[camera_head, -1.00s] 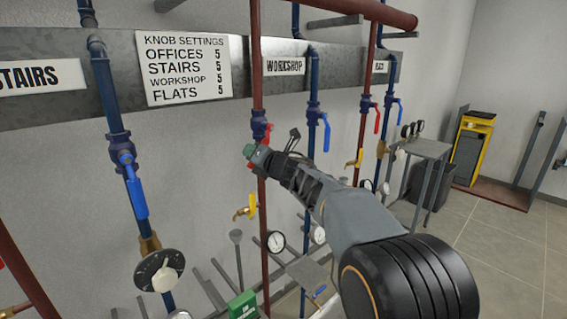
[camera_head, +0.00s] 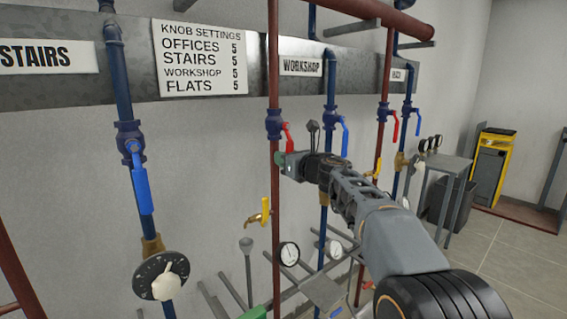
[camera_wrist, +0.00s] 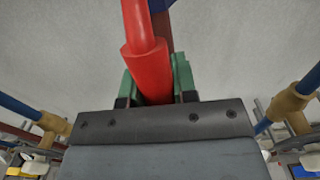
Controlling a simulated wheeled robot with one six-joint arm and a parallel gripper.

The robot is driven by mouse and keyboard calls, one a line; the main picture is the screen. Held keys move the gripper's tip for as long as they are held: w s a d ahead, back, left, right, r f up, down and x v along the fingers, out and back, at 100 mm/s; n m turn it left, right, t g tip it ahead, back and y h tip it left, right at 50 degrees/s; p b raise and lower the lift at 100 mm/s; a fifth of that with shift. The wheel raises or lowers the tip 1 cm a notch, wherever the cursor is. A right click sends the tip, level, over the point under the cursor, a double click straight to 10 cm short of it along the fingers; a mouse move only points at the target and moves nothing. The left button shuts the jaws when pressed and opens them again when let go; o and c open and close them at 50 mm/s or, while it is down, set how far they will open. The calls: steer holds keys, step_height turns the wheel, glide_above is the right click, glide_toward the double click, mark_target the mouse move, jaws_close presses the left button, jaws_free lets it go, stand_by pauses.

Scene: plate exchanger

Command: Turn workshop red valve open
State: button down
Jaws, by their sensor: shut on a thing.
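The workshop red valve (camera_head: 274,124) is on the red pipe under the WORKSHOP sign (camera_head: 301,66). Its red handle (camera_head: 288,136) hangs down, slightly tilted to the right. My gripper (camera_head: 281,159) is at the handle's lower end, in front of the red pipe. In the wrist view, the red handle (camera_wrist: 147,60) runs down between the green fingers of my gripper (camera_wrist: 156,88), which is shut on it. The handle's lower tip is hidden by the gripper.
A blue-handled valve (camera_head: 345,137) is close on the right, just above my arm. A yellow-handled tap (camera_head: 262,214) is below my gripper, with a gauge (camera_head: 289,254) lower still. Another red-handled valve (camera_head: 393,126) is further right.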

steer(key=shift+w+d, duration=0.1)
steer(key=shift+d, duration=0.05)
stand_by(0.4)
steer(key=c, duration=0.9)
jaws_free()
steer(key=b+v, duration=0.1)
steer(key=v, duration=1.2)
steer(key=shift+s+d, duration=0.25)
steer(key=shift+r, duration=0.1)
